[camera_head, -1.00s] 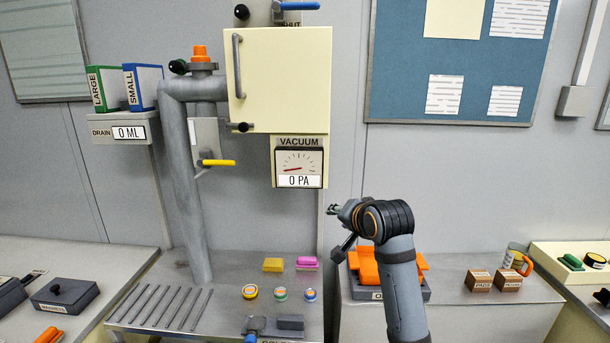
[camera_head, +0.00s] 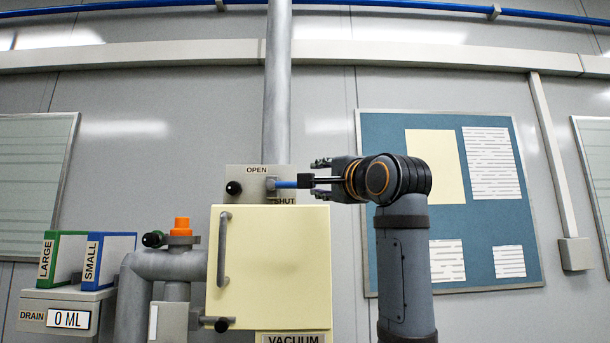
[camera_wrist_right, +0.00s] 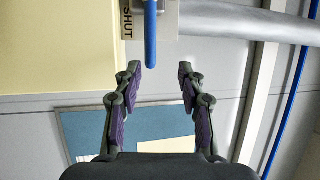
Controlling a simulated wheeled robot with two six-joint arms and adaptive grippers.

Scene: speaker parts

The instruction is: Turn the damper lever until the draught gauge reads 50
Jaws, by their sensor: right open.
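The damper lever (camera_head: 286,184) has a blue handle and sticks out level to the right from a plate (camera_head: 236,180) marked OPEN above and SHUT below. My right gripper (camera_head: 313,178) is open at the lever's right end. In the right wrist view the blue lever (camera_wrist_right: 151,40) points down toward my right gripper (camera_wrist_right: 160,72), its tip about level with the fingertips and nearer the left finger. My left gripper is not in view.
A cream cabinet (camera_head: 270,270) with a grey handle stands below the lever plate. A grey vertical pipe (camera_head: 277,90) rises above the plate. A blue notice board (camera_head: 385,150) hangs on the wall behind my right arm. The binders and DRAIN display (camera_head: 68,319) are at left.

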